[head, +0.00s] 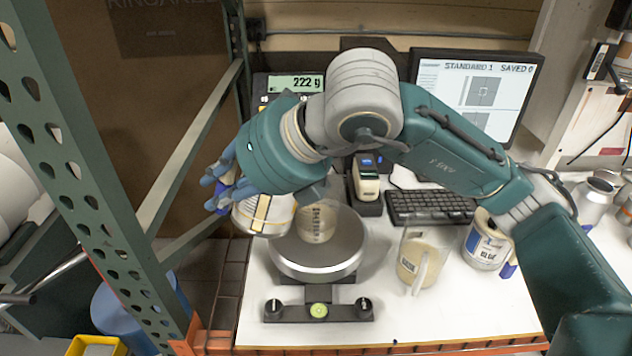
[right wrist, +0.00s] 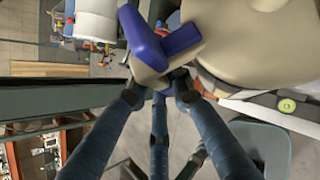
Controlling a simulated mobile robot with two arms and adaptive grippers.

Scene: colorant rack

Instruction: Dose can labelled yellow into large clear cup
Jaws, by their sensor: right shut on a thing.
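My right gripper (head: 226,188) is shut on a pale can (head: 266,214) beside the clear cup's left side. The can looks tilted, and its label cannot be read. In the right wrist view, my fingers meet at a purple-blue part attached to the can's beige body (right wrist: 250,50). A large clear cup (head: 345,238) stands on the round scale plate (head: 318,268), with beige, lettered material showing inside. The scale display (head: 295,84) reads 222 g. My right arm hides the area behind the can. I cannot see any stream from the can. My left gripper is not in view.
A clear jug with beige contents (head: 424,262) and a can (head: 487,240) with a blue label stand right of the scale. A keyboard (head: 431,206), handheld device (head: 367,179) and monitor (head: 478,92) are behind. A green perforated post (head: 82,150) rises at left.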

